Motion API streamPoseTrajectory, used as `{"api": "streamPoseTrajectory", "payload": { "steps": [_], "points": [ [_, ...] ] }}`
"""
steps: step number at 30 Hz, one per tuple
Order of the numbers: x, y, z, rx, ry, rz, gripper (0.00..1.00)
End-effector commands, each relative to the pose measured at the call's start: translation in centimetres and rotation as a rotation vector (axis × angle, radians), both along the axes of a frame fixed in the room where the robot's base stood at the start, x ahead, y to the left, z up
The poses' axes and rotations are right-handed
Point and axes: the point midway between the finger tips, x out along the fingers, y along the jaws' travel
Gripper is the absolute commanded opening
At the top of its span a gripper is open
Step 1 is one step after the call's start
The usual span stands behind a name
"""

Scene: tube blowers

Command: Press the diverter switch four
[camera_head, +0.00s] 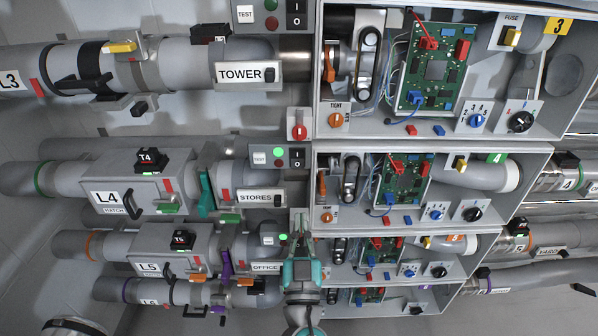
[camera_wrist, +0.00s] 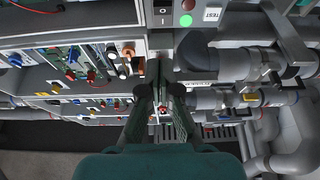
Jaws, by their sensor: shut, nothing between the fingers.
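Row four is the run marked L4 with the STORES label (camera_head: 256,198) and the box with the green 4 tag (camera_head: 496,157). Its panel with a green light and a black I/O rocker switch (camera_head: 297,157) is at the box's left edge. No part reads as "diverter", so I cannot tell which switch that is. My gripper (camera_head: 300,226) is shut and empty, pointing up along the post just left of the boxes, below row four's panel. In the wrist view my gripper (camera_wrist: 160,62) covers part of the post; a small red part (camera_wrist: 163,110) shows between its finger links.
Row four's box also holds a circuit board (camera_head: 405,178), a blue knob (camera_head: 436,213) and a black knob (camera_head: 473,213). Row three's red knob (camera_head: 299,131) is above. The OFFICE label (camera_head: 265,267) and pipes are close left of my gripper; box edges are close right.

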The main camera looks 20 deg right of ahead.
Motion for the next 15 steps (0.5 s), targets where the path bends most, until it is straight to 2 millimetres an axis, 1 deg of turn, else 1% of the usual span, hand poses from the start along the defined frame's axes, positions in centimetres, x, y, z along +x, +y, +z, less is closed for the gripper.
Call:
{"api": "streamPoseTrajectory", "payload": {
  "steps": [4,15],
  "points": [
    [0.33,0.15,0.84,0.004,-0.021,-0.008,0.00],
    [0.46,0.07,0.91,0.005,-0.022,-0.008,0.00]
  ]
}}
